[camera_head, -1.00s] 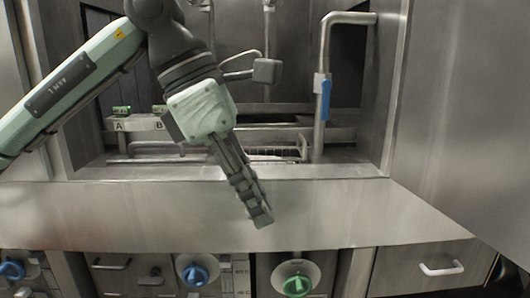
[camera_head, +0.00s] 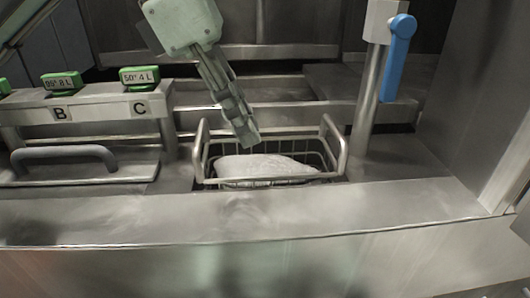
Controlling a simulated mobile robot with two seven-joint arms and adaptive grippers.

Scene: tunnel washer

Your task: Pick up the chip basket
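The chip basket (camera_head: 338,160) is a metal wire basket sunk in an opening of the steel counter, with a raised wire handle at each end. A whitish mass (camera_head: 262,167) lies inside it. My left gripper (camera_head: 248,138) comes down from above, its fingertips over the basket's back part, near the whitish mass. Its fingers are seen edge-on, so I cannot tell whether they are open or touching anything. My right gripper is not in view.
A steel pipe with a blue lever (camera_head: 397,58) stands just right of the basket. At left are a lid with a bar handle (camera_head: 63,153) and a shelf with green tags above labels B and C (camera_head: 139,107). A steel wall (camera_head: 480,90) rises at right.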

